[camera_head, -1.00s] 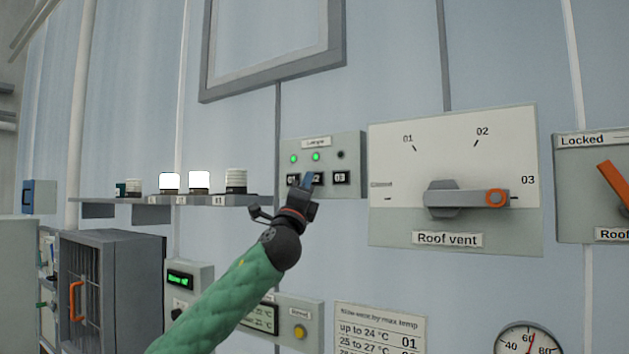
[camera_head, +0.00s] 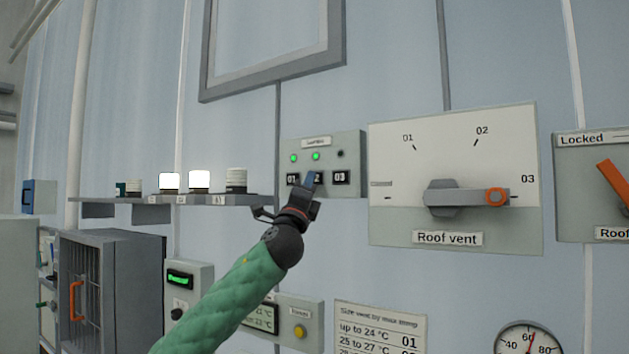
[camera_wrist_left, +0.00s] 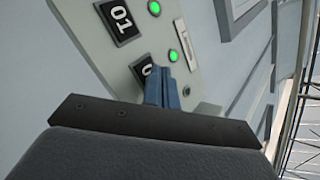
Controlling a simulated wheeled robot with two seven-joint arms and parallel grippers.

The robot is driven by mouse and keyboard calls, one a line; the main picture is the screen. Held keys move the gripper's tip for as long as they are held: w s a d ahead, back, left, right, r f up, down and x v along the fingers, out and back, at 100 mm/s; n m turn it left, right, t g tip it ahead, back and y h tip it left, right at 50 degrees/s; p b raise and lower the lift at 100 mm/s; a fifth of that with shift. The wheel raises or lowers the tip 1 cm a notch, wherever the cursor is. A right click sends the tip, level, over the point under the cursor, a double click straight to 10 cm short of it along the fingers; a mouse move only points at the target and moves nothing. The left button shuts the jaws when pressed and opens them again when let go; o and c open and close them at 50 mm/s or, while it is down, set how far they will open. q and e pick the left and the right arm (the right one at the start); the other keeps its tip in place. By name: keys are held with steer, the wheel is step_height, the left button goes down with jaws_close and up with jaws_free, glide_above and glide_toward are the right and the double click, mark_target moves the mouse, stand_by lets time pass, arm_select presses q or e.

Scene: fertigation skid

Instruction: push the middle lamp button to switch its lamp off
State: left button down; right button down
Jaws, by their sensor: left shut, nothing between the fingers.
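The lamp panel (camera_head: 353,150) is a grey box on the wall with three black buttons in a row. Button 01 (camera_head: 292,179) is at the left and button 03 (camera_head: 341,178) at the right. The middle button is mostly hidden behind my left gripper (camera_head: 310,178), which is shut and empty with its blue fingertips at that button. The left wrist view shows the fingertips (camera_wrist_left: 165,88) over the middle button (camera_wrist_left: 142,70); whether they touch cannot be told. The left indicator (camera_head: 293,158) and middle indicator (camera_head: 316,156) glow green; the right one (camera_head: 341,154) is dark. My right gripper is not in view.
On a shelf (camera_head: 150,204) at the left, two lamps (camera_head: 169,181) (camera_head: 199,180) glow white and a third lamp (camera_head: 236,180) is unlit. The Roof vent panel (camera_head: 455,150) with its grey handle is right of the lamp panel. A grey cage box (camera_head: 130,265) stands lower left.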

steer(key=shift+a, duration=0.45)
arm_select(q)
steer(key=shift+w, duration=0.1)
steer(key=shift+d, duration=0.1)
steer(key=s+a, duration=0.4)
steer(key=s, duration=0.1)
steer(key=shift+s, duration=0.35)
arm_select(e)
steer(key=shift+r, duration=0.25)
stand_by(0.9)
arm_select(q)
steer(key=shift+a, duration=0.1)
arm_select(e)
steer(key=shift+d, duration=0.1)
